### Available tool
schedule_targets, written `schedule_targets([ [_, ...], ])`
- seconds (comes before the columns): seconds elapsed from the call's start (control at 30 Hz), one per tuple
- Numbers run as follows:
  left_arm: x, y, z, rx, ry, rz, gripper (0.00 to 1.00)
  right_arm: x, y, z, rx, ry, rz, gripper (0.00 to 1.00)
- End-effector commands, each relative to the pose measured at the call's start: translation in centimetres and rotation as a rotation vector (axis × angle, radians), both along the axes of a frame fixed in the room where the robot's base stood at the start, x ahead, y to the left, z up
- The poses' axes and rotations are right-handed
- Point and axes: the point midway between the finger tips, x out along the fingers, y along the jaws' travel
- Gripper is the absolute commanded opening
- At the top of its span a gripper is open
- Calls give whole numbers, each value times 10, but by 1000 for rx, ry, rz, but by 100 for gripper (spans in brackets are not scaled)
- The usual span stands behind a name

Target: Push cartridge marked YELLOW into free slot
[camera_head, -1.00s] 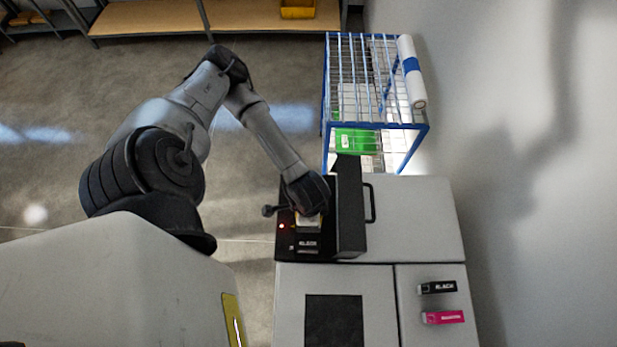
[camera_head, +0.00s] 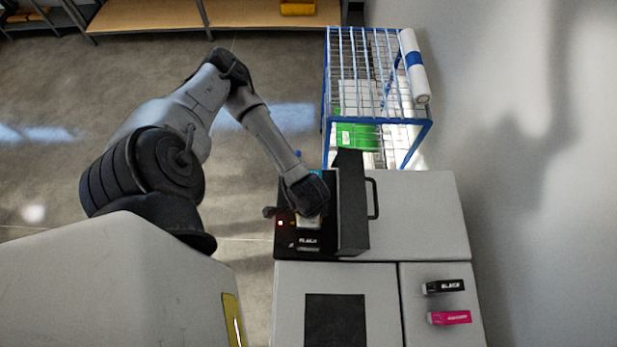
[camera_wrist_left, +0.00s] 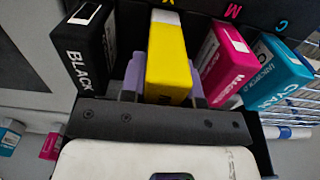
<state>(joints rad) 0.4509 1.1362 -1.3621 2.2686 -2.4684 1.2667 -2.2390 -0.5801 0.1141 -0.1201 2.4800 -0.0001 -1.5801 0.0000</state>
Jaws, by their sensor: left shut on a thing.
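The yellow cartridge (camera_wrist_left: 168,60) stands in the left wrist view between a black and a magenta cartridge, below a partly cut-off letter on the bay. My left gripper (camera_wrist_left: 163,88) is shut on it, one purple finger on each side. How deep it sits is hard to tell. In the head view my left gripper (camera_head: 308,213) is over the open black cartridge bay (camera_head: 286,243) of the printer, its fingers mostly hidden by the wrist. The BLACK cartridge (camera_wrist_left: 88,48), magenta cartridge (camera_wrist_left: 224,60) and cyan cartridge (camera_wrist_left: 272,72) stand in the same row. My right gripper is out of view.
The raised dark lid (camera_head: 351,212) with its handle (camera_head: 374,198) stands just right of my gripper. A blue wire cart (camera_head: 375,123) stands behind; a wall is at right.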

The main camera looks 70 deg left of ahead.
Motion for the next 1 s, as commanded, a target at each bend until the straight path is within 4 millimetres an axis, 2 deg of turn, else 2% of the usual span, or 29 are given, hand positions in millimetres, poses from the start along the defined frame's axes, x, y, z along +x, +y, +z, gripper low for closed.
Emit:
schedule_targets([
  [0.43,0,0,-4,0,-1,0,2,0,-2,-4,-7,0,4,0],
  [0.47,0,0,-4,0,-1,0,30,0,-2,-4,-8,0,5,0],
  [0.5,0,0,-4,0,0,0,34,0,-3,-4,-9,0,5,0],
  [0.77,0,0,-4,0,0,0,59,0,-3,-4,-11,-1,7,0],
  [1.0,0,0,-3,0,0,0,59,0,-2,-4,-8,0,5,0],
])
